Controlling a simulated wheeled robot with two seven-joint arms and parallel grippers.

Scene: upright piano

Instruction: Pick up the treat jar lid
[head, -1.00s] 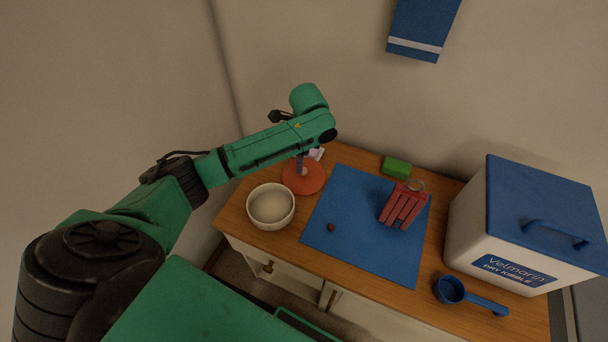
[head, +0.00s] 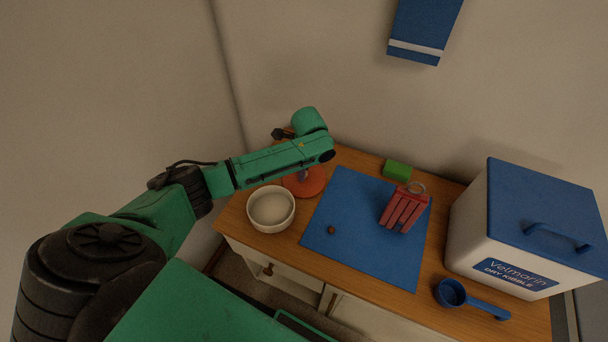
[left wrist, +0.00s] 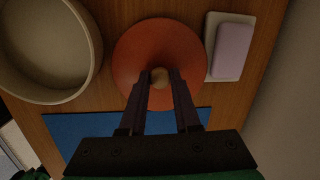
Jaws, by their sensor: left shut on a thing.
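The treat jar lid (head: 304,187) is a round orange-red disc near the back left of the wooden table top, partly covered by my arm in the head view. In the left wrist view, the lid (left wrist: 128,62) shows a pale round knob at its middle. My left gripper (left wrist: 160,78) is over the lid from above, with its two dark fingers closed on either side of the knob. In the head view, the left gripper (head: 303,175) is mostly hidden under my wrist. I cannot tell whether the lid touches what is below it. My right gripper is not in view.
A white bowl (head: 271,209) stands close beside the lid. A blue mat (head: 345,200) holds a red slatted object (head: 404,210) and a small brown ball (head: 331,230). A green block (head: 397,170), blue scoop (head: 452,291) and kibble bin (head: 480,235) stand around. A lilac block (left wrist: 233,47) lies beside the lid.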

